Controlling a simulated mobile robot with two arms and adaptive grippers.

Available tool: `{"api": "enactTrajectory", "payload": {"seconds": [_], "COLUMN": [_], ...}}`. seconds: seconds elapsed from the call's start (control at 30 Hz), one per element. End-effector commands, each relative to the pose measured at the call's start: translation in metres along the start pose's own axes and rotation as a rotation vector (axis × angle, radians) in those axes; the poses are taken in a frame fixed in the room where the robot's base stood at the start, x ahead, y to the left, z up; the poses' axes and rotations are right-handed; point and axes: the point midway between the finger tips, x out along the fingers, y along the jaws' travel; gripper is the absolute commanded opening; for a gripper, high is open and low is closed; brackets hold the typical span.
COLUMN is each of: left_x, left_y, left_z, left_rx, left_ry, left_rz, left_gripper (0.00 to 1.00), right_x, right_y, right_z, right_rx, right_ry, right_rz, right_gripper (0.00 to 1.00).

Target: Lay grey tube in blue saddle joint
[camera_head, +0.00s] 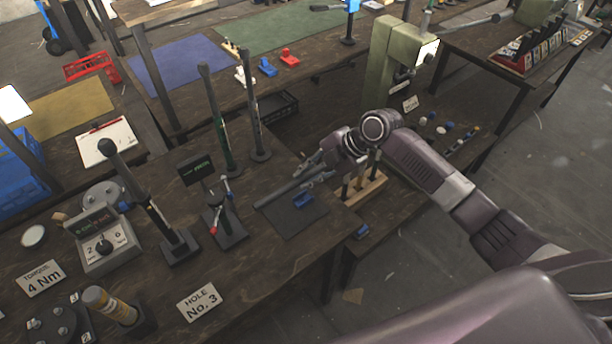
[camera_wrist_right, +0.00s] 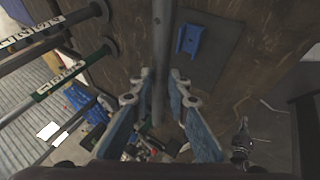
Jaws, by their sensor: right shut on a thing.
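The grey tube (camera_head: 285,190) is in my right gripper (camera_head: 322,168), which is shut on it. In the right wrist view the tube (camera_wrist_right: 162,45) runs lengthwise between the fingers (camera_wrist_right: 160,88). The blue saddle joint (camera_head: 303,200) lies on a dark mat (camera_head: 300,222) on the near bench, beside the tube. In the right wrist view the saddle joint (camera_wrist_right: 188,40) shows just right of the tube, uncovered. The tube's height above the mat is hard to tell. My left gripper is out of view.
A wooden block with upright tools (camera_head: 365,188) stands close to my right gripper. Tall dark posts (camera_head: 255,125) and a small display stand (camera_head: 220,205) rise left of the mat. Another blue piece (camera_head: 361,231) lies beyond the bench's right edge. A green press (camera_head: 380,65) stands behind.

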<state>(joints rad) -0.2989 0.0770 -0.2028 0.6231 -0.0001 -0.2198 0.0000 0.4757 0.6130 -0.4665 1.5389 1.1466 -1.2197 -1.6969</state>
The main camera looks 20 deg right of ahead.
Motion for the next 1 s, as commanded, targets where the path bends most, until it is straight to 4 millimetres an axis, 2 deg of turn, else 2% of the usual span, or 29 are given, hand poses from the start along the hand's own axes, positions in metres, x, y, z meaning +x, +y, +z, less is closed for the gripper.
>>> {"api": "enactTrajectory", "payload": {"seconds": [0.17,0.63,1.0], "left_x": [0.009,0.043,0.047], "left_y": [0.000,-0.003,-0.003], "left_z": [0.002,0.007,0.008], "left_rx": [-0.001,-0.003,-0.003], "left_ry": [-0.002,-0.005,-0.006], "left_rz": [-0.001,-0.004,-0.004], "left_gripper": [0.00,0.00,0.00], "right_x": [0.007,0.041,0.045], "right_y": [-0.005,-0.027,-0.029], "right_z": [0.004,0.018,0.020], "right_rx": [0.001,0.001,0.001], "right_ry": [0.001,0.000,0.000], "right_rz": [0.004,0.004,0.004], "right_gripper": [0.00,0.00,0.00]}}
